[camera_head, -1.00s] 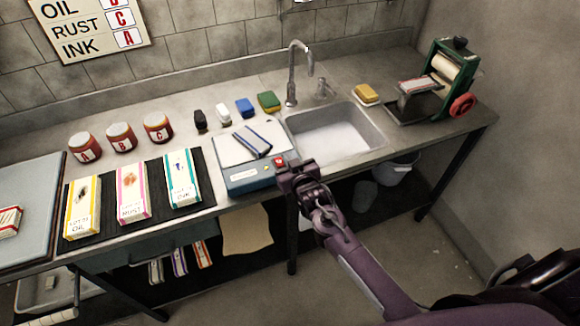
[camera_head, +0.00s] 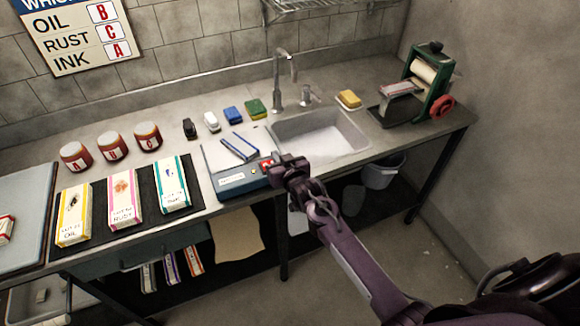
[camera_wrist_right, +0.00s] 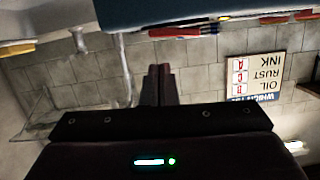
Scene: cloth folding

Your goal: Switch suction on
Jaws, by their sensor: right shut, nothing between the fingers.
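The blue suction box (camera_head: 238,186) with a pale top plate sits at the counter's front edge, left of the sink. A folded blue-striped cloth (camera_head: 239,146) lies on its top. A red switch (camera_head: 266,164) is at its right front corner, with a small yellow spot beside it. My right gripper (camera_head: 277,168) is shut and empty, its tips right at the red switch; I cannot tell whether they touch it. In the wrist view its closed fingers (camera_wrist_right: 158,84) point toward the tiled wall, and a blue surface (camera_wrist_right: 200,10) fills the top. My left gripper is not in view.
The sink (camera_head: 320,137) and faucet (camera_head: 278,80) are right of the box. A green roller press (camera_head: 425,85) is at the far right. A bucket (camera_head: 382,173) is under the counter.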

